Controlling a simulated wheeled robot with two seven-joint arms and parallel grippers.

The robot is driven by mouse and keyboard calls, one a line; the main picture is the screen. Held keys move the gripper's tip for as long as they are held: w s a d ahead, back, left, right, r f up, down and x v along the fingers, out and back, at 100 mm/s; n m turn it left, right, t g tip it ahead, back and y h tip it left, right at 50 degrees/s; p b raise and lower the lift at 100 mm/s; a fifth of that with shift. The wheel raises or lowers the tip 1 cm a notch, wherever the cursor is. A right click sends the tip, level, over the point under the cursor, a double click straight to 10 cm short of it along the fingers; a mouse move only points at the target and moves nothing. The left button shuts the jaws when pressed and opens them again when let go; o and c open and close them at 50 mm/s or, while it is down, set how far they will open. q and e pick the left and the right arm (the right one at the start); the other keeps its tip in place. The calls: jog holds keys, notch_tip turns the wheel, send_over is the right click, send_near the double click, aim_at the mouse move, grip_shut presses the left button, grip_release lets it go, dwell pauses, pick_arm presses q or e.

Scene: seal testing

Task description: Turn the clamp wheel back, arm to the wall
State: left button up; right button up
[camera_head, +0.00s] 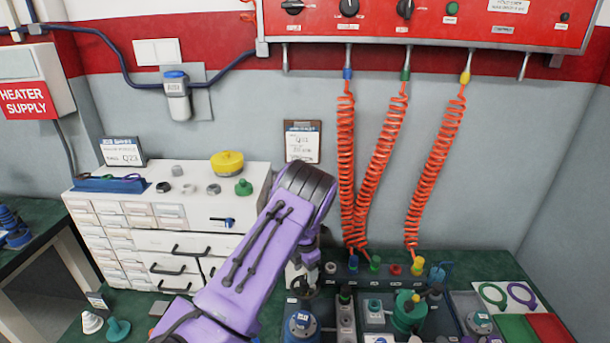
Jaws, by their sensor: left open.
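My left arm, purple with a dark wrist, comes in from the bottom and bends down over the green bench. Its gripper (308,268) is small, partly hidden by the arm, and open. It hangs just above a dark round part (303,290) on the bench, which may be the clamp wheel. I cannot tell whether they touch. A blue-collared round fixture (301,324) stands in front of it. A green fixture with a dark top (408,312) stands to the right. My right gripper is not in view.
Orange coiled hoses (440,160) hang from the red panel (420,20) to a row of coloured fittings (375,264). A white drawer cabinet (140,215) stands left. Green and purple rings (522,295) lie at right. Small cones (118,328) stand at the front left.

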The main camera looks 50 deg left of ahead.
aim_at(305, 279)
pick_arm(q)
notch_tip(305, 279, up, 7)
jog(key=shift+b, duration=0.35)
dwell(0.3)
